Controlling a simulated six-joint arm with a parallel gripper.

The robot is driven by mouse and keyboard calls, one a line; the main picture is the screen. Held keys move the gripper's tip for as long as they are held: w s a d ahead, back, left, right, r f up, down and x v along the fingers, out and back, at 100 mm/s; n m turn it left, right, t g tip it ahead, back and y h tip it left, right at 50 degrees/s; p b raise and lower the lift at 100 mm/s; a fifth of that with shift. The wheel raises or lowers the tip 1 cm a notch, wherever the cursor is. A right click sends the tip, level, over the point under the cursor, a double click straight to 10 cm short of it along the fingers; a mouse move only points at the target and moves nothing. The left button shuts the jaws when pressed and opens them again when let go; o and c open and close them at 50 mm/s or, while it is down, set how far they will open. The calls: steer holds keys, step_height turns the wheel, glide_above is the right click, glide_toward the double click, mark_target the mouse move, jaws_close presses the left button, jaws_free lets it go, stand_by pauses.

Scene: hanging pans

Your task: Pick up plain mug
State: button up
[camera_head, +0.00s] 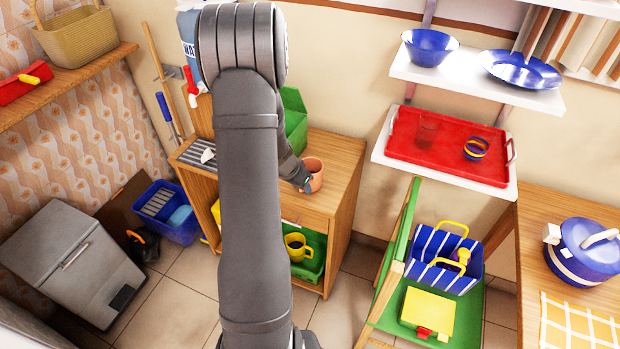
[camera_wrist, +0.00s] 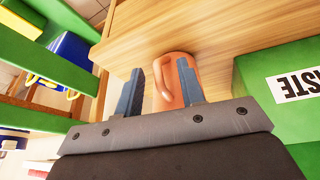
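The plain mug is an orange-brown mug (camera_head: 316,168) on top of the wooden cabinet (camera_head: 337,150) in the head view. It also shows in the wrist view (camera_wrist: 174,62), with its handle toward the left. My gripper (camera_wrist: 160,66) is open; in the wrist view the handle appears between the two fingers, and the right finger covers part of the mug's body. I cannot tell whether a finger touches the mug or reaches inside it. In the head view my arm hides much of the cabinet, and only part of my gripper (camera_head: 303,181) shows beside the mug.
A green box (camera_head: 294,120) stands on the cabinet behind my arm; it is close on the right in the wrist view (camera_wrist: 270,75). A yellow mug (camera_head: 296,245) sits in a green bin on the lower shelf. A red tray (camera_head: 450,145) is on a wall shelf at right.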

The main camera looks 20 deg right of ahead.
steer(key=shift+w+d+f, duration=0.1)
steer(key=shift+f, duration=0.25)
jaws_close()
stand_by(0.4)
